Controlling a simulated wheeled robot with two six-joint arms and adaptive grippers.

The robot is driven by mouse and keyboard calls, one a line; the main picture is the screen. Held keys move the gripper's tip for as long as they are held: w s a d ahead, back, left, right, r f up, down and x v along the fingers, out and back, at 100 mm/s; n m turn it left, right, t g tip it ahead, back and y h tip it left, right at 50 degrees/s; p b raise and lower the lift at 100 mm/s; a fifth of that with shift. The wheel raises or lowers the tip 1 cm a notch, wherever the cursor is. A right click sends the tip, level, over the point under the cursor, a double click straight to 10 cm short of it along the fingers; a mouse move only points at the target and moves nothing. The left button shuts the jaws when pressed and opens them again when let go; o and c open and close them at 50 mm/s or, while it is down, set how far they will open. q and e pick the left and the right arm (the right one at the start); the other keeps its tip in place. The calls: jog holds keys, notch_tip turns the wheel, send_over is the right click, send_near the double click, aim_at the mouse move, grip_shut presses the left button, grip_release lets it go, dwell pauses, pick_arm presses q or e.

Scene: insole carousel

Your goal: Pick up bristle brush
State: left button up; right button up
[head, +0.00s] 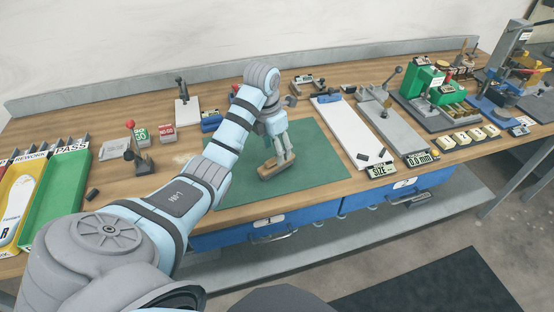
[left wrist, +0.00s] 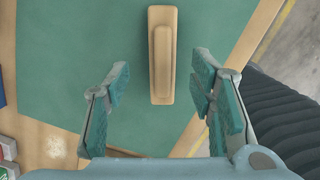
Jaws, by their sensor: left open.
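The bristle brush (head: 277,167) has a tan wooden body and lies on the green mat (head: 318,158). In the left wrist view the brush (left wrist: 161,55) lies lengthwise, with its near end between the tips of my left gripper (left wrist: 162,85). The two teal-padded fingers stand apart, one on each side of the brush, with gaps to it. In the head view my left gripper (head: 281,150) points down just over the brush, and I cannot tell its exact height. Its bristles are not visible. My right gripper is not in view.
Green PASS tray (head: 56,190) and yellow REWORK tray (head: 22,190) stand at the left. A white board (head: 340,132) and green fixtures (head: 425,82) are at right. The mat's right part is clear.

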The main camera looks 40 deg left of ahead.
pick_arm(q)
jog(key=f, duration=0.3)
jog(key=shift+d+f, duration=0.2)
jog(key=shift+w+f, duration=0.2)
jog(key=shift+f, duration=0.1)
grip_shut()
jog(key=shift+r, duration=0.1)
